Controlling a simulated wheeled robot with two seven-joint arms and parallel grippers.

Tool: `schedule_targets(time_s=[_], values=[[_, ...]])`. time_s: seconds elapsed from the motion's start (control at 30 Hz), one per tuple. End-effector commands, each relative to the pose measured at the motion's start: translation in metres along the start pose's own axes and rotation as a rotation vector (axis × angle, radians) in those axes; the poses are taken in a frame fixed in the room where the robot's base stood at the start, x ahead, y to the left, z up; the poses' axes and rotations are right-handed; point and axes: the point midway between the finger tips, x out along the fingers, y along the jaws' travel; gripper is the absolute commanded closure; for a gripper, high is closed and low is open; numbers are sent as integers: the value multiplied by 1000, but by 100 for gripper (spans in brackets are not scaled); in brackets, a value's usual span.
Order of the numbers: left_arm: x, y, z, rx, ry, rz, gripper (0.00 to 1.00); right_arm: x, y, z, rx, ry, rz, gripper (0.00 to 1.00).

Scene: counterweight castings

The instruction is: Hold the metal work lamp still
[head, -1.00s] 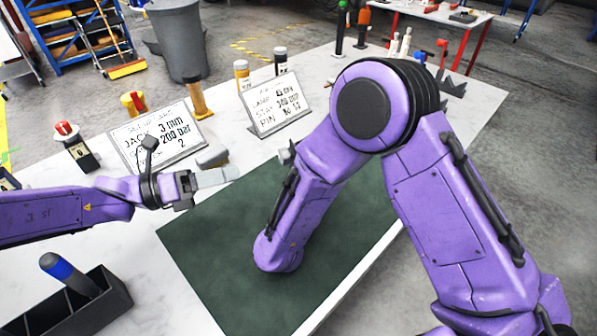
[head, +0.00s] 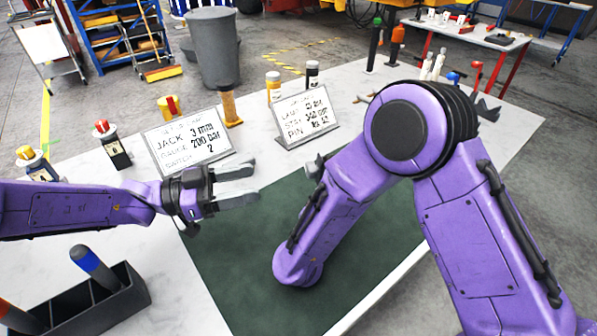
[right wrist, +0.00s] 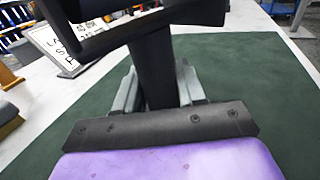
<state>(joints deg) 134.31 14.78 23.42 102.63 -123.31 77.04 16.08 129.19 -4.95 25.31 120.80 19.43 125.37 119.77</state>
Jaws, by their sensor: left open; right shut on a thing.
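In the right wrist view, my right gripper (right wrist: 158,92) has its grey fingers on either side of a dark upright post, which I take to be the stem of the work lamp (right wrist: 155,60). It is shut on this stem. A wide black part sits at the top of the stem; its upper end is cut off by the picture edge.
Two sign cards (head: 187,140) (head: 305,117) stand behind the mat, with a wooden-handled tool (head: 229,107) between them. Switch-topped blocks (head: 110,145) stand at left. A black divided holder (head: 95,308) is at front left. The mat's front part is clear.

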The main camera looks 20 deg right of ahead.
Motion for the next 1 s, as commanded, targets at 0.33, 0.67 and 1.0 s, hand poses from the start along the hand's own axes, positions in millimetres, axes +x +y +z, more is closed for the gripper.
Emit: schedule_targets(time_s=[0.33, 0.67, 1.0], values=[[78, 1, 1, 3, -1, 3, 40, 0, 0, 0, 0, 0, 1, 100], [113, 0, 0, 3, -1, -1, 40, 0, 0, 0, 0, 0, 1, 100], [113, 0, 0, 4, -1, 0, 85, 0, 0, 0, 0, 0, 1, 100]])
